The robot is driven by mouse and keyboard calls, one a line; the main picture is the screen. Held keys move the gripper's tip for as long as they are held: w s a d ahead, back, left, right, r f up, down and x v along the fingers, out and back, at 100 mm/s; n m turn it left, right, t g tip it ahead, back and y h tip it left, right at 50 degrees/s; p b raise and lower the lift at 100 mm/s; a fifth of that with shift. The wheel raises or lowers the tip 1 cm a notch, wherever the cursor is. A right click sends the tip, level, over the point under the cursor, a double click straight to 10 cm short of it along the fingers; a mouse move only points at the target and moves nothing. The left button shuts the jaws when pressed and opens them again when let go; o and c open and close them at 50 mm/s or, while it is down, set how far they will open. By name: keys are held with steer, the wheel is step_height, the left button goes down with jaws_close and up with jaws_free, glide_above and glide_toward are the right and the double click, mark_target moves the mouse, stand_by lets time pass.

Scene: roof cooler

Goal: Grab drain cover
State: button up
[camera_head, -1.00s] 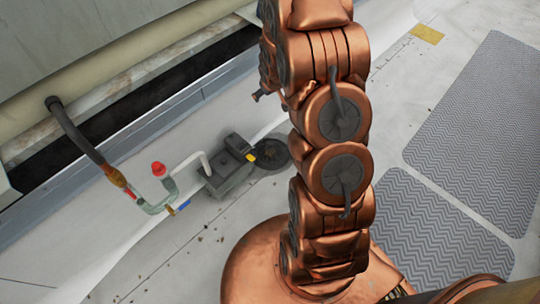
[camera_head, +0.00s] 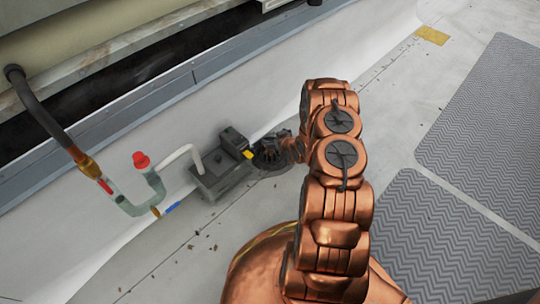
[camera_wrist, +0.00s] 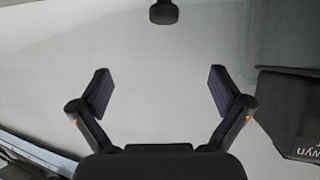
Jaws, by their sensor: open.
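The dark round drain cover (camera_head: 268,165) lies on the roof floor beside the grey pump box, in the head view. My gripper (camera_head: 274,146) is over it there and hides part of it. In the wrist view my gripper (camera_wrist: 160,84) has its two fingers spread wide, with only pale surface showing between them. A small dark knob shows at the top edge of the wrist view; I cannot tell whether it belongs to the cover. I cannot tell how high the gripper is above the cover.
The grey pump box (camera_head: 222,166) stands close left of the gripper; its lettered side (camera_wrist: 294,112) shows at right in the wrist view. A pipe with a red-capped valve (camera_head: 141,160) is farther left. A low wall runs behind. Patterned mats (camera_head: 420,228) lie on open floor at right.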

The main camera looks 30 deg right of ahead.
mark_target(274, 154)
steer(key=shift+m+t, duration=0.3)
steer(key=shift+t, duration=0.3)
steer(key=f, duration=0.2)
steer(key=s+f+b, duration=0.1)
steer(key=f, duration=0.1)
steer(key=f+b, duration=0.1)
steer(key=f, duration=0.1)
steer(key=shift+s+a+f, duration=0.15)
steer(key=shift+s+a, duration=0.1)
steer(key=shift+a, duration=0.1)
steer(key=shift+f, duration=0.25)
steer(key=shift+f+b+x, duration=0.2)
steer(key=shift+b+x, duration=1.95)
steer(key=shift+x, duration=1.3)
steer(key=shift+w+d, duration=0.2)
steer(key=shift+w, duration=0.1)
